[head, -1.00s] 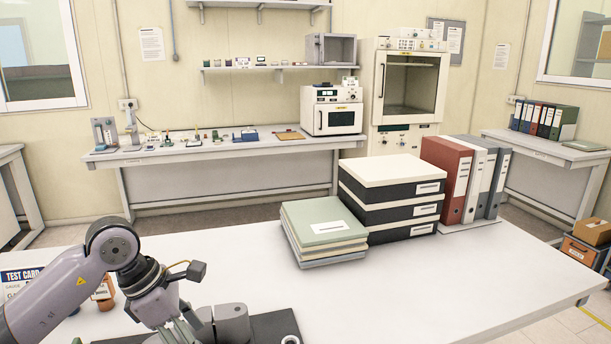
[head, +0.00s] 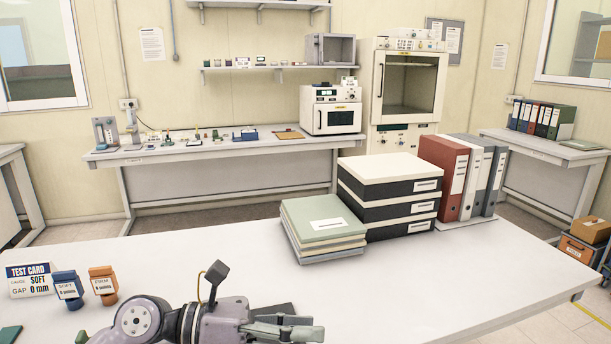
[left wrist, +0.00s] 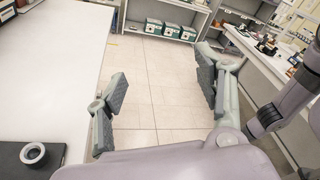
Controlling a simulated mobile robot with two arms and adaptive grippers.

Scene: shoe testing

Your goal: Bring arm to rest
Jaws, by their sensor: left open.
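My left gripper (head: 298,330) is at the bottom of the head view, pointing right at the near part of the white table (head: 400,285). In the left wrist view the left gripper (left wrist: 162,88) has its fingers spread wide, with only floor tiles showing between them. It is open and empty. My right gripper is in neither view.
A test card (head: 28,280), a blue block (head: 68,288) and an orange block (head: 103,285) stand at the table's left. Folders (head: 322,225), stacked boxes (head: 390,195) and binders (head: 445,180) fill the back. A dark mat bears a ring (left wrist: 33,153). The table's right front is clear.

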